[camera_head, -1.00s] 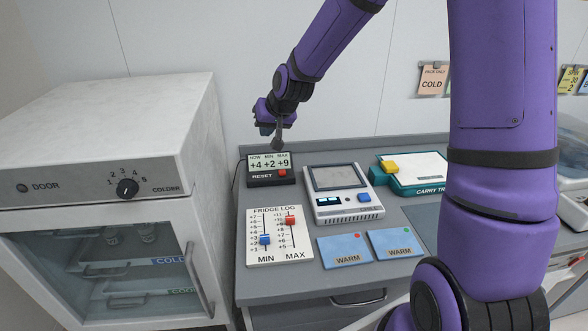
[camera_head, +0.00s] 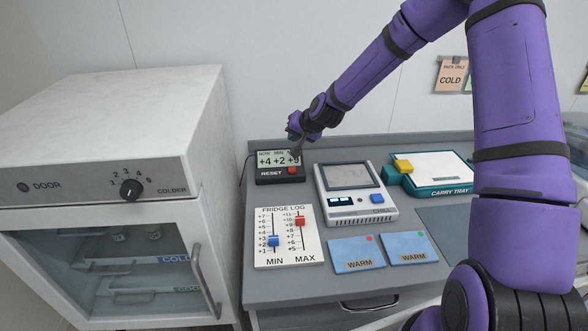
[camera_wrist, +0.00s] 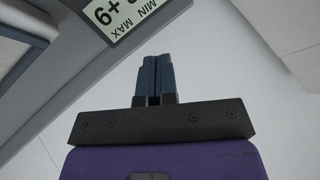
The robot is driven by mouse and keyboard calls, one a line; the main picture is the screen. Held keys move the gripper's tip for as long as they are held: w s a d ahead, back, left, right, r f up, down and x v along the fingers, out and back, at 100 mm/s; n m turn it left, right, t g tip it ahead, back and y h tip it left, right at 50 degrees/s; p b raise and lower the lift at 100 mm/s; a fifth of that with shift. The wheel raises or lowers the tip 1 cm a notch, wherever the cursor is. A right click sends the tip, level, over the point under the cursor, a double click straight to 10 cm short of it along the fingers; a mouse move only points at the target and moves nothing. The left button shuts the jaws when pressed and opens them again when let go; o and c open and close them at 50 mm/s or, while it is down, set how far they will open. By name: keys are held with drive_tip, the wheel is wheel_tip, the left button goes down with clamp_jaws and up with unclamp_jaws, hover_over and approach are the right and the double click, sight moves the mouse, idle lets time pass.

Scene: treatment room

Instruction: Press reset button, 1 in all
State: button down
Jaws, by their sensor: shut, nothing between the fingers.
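The red reset button (camera_head: 292,170) sits at the lower right of the small black thermometer display (camera_head: 268,179), beside the word RESET. The display reads +4 and +2, with the last figure partly covered by my gripper. My gripper (camera_head: 297,154) is shut and empty, its tips just above and behind the button in the head view. I cannot tell whether they touch the display. In the wrist view my shut fingers (camera_wrist: 154,74) point toward the display (camera_wrist: 122,16), which shows upside down at the top. The button is not visible there.
A white fridge (camera_head: 125,190) stands at left. A wall stands close behind.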

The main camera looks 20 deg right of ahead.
sight(294, 168)
drive_tip(key=shift+f, duration=4.4)
drive_tip(key=shift+f, duration=0.15)
drive_tip(key=shift+f, duration=0.25)
drive_tip(key=shift+f, duration=0.5)
drive_tip(key=shift+r, duration=0.9)
drive_tip(key=shift+r, duration=2.55)
